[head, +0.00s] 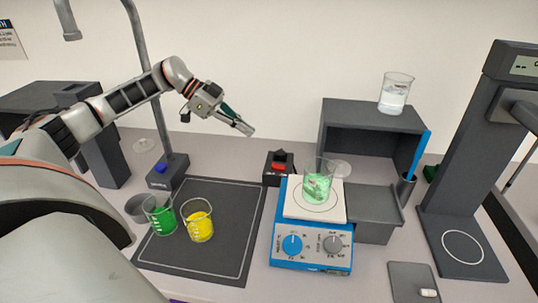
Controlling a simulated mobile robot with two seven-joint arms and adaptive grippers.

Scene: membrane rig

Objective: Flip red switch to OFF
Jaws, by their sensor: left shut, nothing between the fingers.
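The red switch (280,157) sits on a small dark box (271,178) on the counter, just behind the blue hotplate's left side. Its on or off position is too small to tell. My left gripper (250,132) is shut and empty. It hangs in the air up and to the left of the switch in the head view, apart from it, with its fingers pointing down and to the right. My right gripper is not in view.
A blue hotplate (312,255) carries a beaker of green liquid (318,186). Green (161,219) and yellow (199,226) beakers stand on a dark mat (190,262). A dark shelf (345,113) holds a clear beaker (395,95). A dark stand (470,190) is at right.

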